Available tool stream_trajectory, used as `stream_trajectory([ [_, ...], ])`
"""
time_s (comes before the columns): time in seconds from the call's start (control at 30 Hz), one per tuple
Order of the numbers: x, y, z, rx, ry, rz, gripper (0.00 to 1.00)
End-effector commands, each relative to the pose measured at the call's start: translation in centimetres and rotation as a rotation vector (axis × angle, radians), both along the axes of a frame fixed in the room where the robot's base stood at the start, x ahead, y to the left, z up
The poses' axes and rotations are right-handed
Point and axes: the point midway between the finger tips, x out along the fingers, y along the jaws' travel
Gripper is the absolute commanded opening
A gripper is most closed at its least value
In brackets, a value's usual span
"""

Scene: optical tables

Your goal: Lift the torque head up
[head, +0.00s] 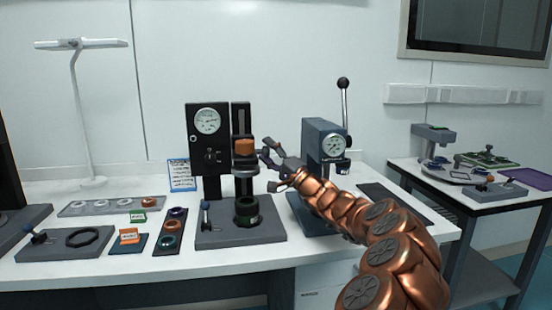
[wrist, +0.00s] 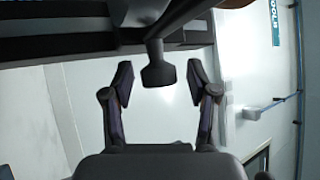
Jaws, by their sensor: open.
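The torque head (head: 245,146), an orange block with dark parts below it, sits on the upright column of the black gauge stand (head: 207,155). It hangs above a dark ring-shaped fixture (head: 246,210) on the grey base. My gripper (head: 268,165) is just right of the torque head, with its fingers apart, pointing left. In the wrist view my gripper (wrist: 158,85) is open, and a dark handle with a blocky end (wrist: 158,73) shows between the fingertips. I see no clear contact. Whether this handle belongs to the torque head is hard to tell.
A blue-grey press (head: 322,140) with a tall lever stands right of the stand, close behind my arm. Trays, rings and small labelled blocks (head: 130,236) lie on the left of the white table. A second table (head: 480,190) stands at right.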

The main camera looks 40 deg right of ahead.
Motion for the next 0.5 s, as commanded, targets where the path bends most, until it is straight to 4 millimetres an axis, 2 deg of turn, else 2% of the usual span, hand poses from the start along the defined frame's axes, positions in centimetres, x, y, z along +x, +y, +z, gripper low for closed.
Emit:
stream_trajectory([
  [0.17, -1.6, -0.4, -0.8, 0.003, 0.000, -0.002, 0.59],
  [0.5, -7.4, -1.6, -3.4, 0.002, -0.003, -0.003, 0.59],
])
